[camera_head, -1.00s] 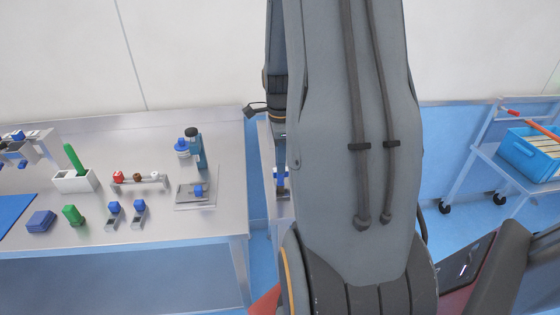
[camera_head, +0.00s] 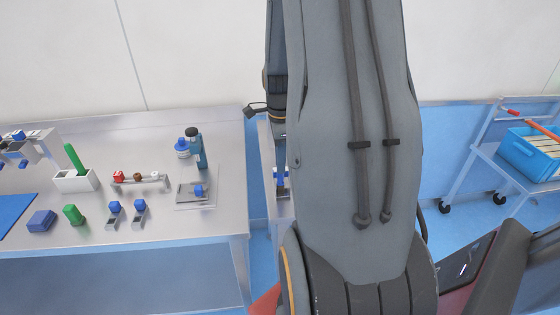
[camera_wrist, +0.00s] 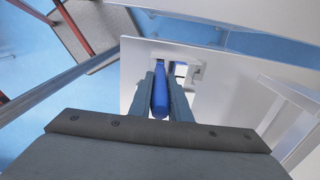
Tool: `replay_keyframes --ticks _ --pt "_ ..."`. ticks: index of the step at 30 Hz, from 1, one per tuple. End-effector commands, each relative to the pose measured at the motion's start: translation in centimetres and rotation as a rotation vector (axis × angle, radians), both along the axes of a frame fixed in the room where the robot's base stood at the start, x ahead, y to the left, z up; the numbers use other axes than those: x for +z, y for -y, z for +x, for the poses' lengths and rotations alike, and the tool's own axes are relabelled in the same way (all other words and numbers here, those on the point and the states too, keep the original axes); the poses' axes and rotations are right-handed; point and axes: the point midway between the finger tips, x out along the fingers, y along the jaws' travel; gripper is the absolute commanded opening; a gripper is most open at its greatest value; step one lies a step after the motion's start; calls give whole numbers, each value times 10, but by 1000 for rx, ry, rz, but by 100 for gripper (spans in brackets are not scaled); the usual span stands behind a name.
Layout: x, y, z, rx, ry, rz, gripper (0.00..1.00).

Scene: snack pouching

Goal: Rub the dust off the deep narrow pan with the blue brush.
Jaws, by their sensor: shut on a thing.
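My gripper (camera_wrist: 164,75) is shut on a blue cylindrical handle (camera_wrist: 160,97), which looks like that of the blue brush. The handle lies between the two grey fingers in the wrist view. The brush's bristles are hidden below the fingers. Just beyond the fingertips, pale grey and white box-like parts (camera_wrist: 194,73) sit on a light surface; I cannot tell which is the deep narrow pan, nor whether the brush touches it. In the head view my arm hides most of this, and only a small blue and grey patch (camera_head: 282,184) shows beside it.
A long steel table (camera_head: 120,238) at left holds a white holder with a green handle (camera_head: 75,181), a rack with knobs (camera_head: 140,181), a blue bottle (camera_head: 198,152) and several small items. A cart with a blue crate (camera_head: 527,160) stands at far right.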

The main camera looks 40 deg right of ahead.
Motion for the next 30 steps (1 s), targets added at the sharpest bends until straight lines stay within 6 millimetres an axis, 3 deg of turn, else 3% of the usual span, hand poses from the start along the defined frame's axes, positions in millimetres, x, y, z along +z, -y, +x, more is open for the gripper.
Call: replay_keyframes --ticks 30 --pt "0 10 -7 0 -1 1 0"
